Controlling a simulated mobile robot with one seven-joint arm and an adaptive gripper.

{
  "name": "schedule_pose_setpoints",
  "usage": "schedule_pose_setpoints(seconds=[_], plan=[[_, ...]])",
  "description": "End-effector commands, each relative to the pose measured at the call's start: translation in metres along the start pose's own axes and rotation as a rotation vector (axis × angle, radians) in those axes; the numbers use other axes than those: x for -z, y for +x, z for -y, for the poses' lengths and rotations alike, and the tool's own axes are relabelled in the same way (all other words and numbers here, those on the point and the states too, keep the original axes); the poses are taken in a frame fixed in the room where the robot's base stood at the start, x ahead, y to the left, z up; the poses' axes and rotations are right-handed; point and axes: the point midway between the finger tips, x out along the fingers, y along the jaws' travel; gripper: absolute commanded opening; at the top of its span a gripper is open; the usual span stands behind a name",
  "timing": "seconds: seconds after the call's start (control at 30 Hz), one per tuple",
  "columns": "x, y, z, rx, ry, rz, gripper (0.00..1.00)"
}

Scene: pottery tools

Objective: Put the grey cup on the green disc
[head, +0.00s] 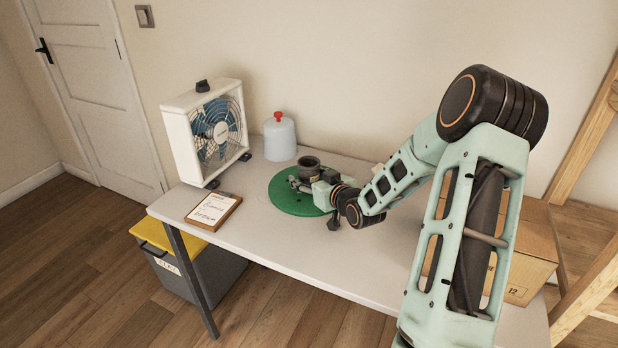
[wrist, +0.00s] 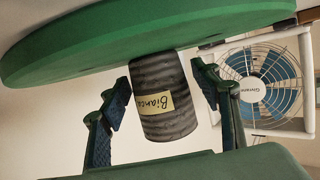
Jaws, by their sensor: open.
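The grey cup (head: 309,165) stands upright on the green disc (head: 288,203), which lies on the table. In the wrist view, which is upside down, the dark streaked cup (wrist: 165,121) bears a yellow label reading "Bianca", and its base meets the disc (wrist: 60,58). My gripper (head: 303,184) is low over the disc at the cup. In the wrist view my gripper (wrist: 161,92) is open, with one finger on each side of the cup and visible gaps between. The head view partly hides the cup's lower part behind the gripper.
A white box fan (head: 205,130) stands at the table's left end. A white canister with a red knob (head: 280,138) is behind the disc. A cardboard box (head: 530,255) is at right. The table's front middle is clear.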

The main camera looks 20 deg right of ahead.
Motion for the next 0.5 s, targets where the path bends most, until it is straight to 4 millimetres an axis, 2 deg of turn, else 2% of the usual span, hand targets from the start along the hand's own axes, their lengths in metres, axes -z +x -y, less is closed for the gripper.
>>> schedule_pose_setpoints(seconds=[0.17,0.27,0.5], plan=[[0.006,-0.002,0.000,-0.001,0.000,0.000,0.58],[0.004,-0.018,-0.001,-0.002,-0.002,0.001,0.58],[0.004,-0.071,-0.001,-0.003,-0.002,0.002,0.58]])
